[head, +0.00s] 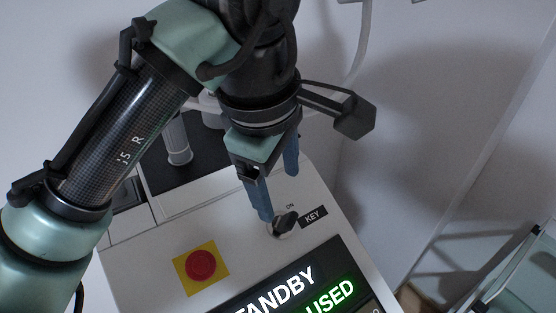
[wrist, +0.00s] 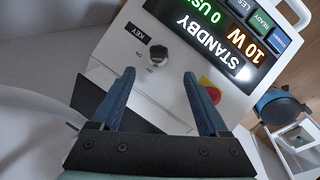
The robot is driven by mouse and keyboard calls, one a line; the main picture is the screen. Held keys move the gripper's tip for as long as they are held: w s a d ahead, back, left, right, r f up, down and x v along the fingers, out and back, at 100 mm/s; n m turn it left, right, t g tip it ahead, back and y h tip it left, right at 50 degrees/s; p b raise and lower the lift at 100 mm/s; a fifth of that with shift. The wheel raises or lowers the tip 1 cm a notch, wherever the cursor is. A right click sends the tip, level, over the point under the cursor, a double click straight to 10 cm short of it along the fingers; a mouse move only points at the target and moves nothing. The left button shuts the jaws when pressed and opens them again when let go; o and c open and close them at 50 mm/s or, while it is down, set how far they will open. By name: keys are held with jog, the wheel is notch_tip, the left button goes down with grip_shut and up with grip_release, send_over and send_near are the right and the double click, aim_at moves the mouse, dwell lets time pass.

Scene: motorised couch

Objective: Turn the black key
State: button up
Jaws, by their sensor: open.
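The black key (head: 285,222) sits in a round silver lock on the sloped white panel, beside a black "KEY" label (head: 313,217) and a small "ON" mark. In the wrist view the key (wrist: 157,54) shows ahead of the fingertips and between their lines. My gripper (head: 280,198) is open and empty, with blue fingers pointing down at the panel. In the head view one fingertip lies just left of the key. In the wrist view my gripper (wrist: 160,75) shows both fingers apart, with the key beyond them. I cannot tell whether a finger touches it.
A red emergency button (head: 200,265) on a yellow square is left of the key. A lit screen (head: 300,290) reading "STANDBY" lies in front. A grey cylinder (head: 178,140) stands on the black area behind. A wall is behind and right. A glass-topped stand (head: 515,270) is at the right.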

aim_at(287, 218)
jog(key=x, duration=1.1)
jog(key=shift+w+f, duration=0.1)
grip_shut()
jog(key=c, duration=0.8)
grip_release()
grip_shut()
jog(key=shift+d, duration=0.1)
